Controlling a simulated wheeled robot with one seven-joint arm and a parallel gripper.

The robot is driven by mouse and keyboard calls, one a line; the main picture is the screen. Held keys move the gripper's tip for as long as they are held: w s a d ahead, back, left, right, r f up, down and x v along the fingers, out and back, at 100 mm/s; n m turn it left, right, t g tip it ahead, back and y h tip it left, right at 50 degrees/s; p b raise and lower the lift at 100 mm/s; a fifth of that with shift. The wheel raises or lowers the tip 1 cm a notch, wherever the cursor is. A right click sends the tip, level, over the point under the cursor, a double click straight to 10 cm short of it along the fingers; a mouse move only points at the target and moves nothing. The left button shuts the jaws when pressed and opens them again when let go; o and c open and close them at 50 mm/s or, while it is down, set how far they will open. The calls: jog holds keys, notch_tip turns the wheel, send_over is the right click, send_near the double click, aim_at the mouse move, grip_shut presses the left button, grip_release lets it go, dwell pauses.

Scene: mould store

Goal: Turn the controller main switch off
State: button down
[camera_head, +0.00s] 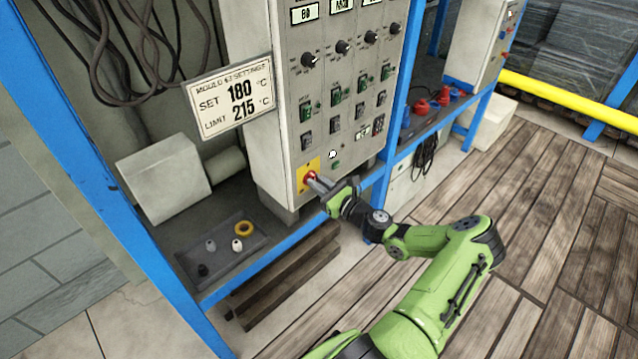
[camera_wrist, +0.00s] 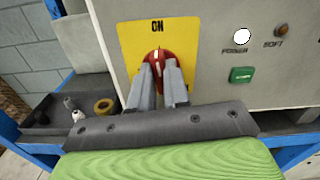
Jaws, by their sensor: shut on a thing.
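The controller (camera_head: 285,100) is a tall grey cabinet with rows of knobs and switches. Its main switch (camera_wrist: 158,55) is a red rotary knob on a yellow plate (camera_wrist: 130,40) low on the front, with "ON" printed above it. The switch (camera_head: 310,176) also shows in the head view at the cabinet's lower left. My gripper (camera_wrist: 160,72) is shut on the red switch, with one finger on each side of it. A pale mark on the knob points up toward "ON". The fingers hide the lower part of the knob and plate. In the head view my gripper (camera_head: 318,183) meets the switch from the front right.
A white "POWER" lamp (camera_wrist: 241,36), a dark "SOFT" lamp (camera_wrist: 281,31) and a green button (camera_wrist: 242,75) sit right of the switch. A tray (camera_head: 222,255) with small parts and a yellow ring lies left. Blue posts (camera_head: 115,190) frame the rack. The wooden floor (camera_head: 545,200) is open at right.

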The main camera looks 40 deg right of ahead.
jog(key=shift+a+f+n+b, duration=0.1)
jog(key=shift+n+b, duration=0.7)
jog(key=shift+n, duration=1.95)
jog(key=shift+a+f+n+b, duration=0.15)
jog(key=shift+n+b, duration=0.6)
jog(key=shift+n, duration=1.95)
jog(key=shift+f+n+b, duration=0.1)
jog(key=shift+n+b, duration=0.7)
jog(key=shift+n, duration=2.25)
jog(key=c, duration=1.1)
grip_release()
jog(key=s+p, duration=0.2)
jog(key=s, duration=1.3)
jog(key=shift+s+d+p, duration=0.25)
jog(key=shift+s+p, duration=0.05)
jog(key=shift+s, duration=0.1)
jog(key=shift+r, duration=0.1)
